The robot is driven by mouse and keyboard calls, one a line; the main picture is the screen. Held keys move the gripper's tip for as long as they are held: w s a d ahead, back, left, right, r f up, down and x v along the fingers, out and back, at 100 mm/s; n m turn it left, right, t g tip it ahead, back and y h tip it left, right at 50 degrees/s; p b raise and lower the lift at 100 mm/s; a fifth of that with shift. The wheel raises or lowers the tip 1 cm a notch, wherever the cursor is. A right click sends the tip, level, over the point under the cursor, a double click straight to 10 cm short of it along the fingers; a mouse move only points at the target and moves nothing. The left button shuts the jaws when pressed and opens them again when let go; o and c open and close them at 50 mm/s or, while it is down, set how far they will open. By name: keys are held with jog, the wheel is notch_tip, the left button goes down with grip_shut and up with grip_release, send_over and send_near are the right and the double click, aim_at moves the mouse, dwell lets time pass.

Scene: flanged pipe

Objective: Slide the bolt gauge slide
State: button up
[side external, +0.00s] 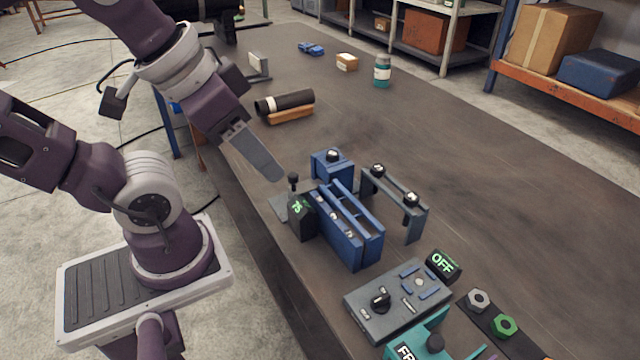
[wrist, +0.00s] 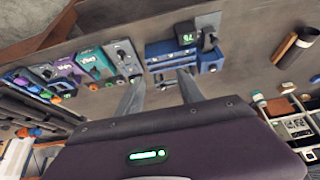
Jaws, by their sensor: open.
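The bolt gauge is a blue block (side external: 350,232) with long parallel rails and small bright pieces between them, on the dark bench. A dark display (side external: 301,216) at its left end reads about 75 in green. A black-knobbed lever (side external: 293,180) stands upright behind the display, likely the slide's handle. In the wrist view the blue gauge (wrist: 172,52) lies beyond the fingertips, its display (wrist: 187,38) above it. My gripper (side external: 275,172) is above and behind the gauge, apart from it. In the wrist view my gripper (wrist: 160,82) has two spread fingers with nothing between them.
A grey control box (side external: 398,300) and an OFF display (side external: 443,264) lie in front. A black pipe (side external: 285,102) lies behind. The bench's right side is clear.

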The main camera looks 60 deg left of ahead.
jog(key=shift+w, duration=0.1)
jog(key=n+g, duration=0.6)
jog(key=n, duration=0.3)
send_over(293, 174)
notch_tip(293, 174, down, 12)
jog(key=shift+d+f, duration=0.1)
jog(key=shift+f, duration=0.15)
notch_tip(293, 174, down, 8)
jog(key=shift+r, duration=0.25)
jog(key=shift+c, duration=0.3)
grip_shut()
jog(key=shift+w, duration=0.1)
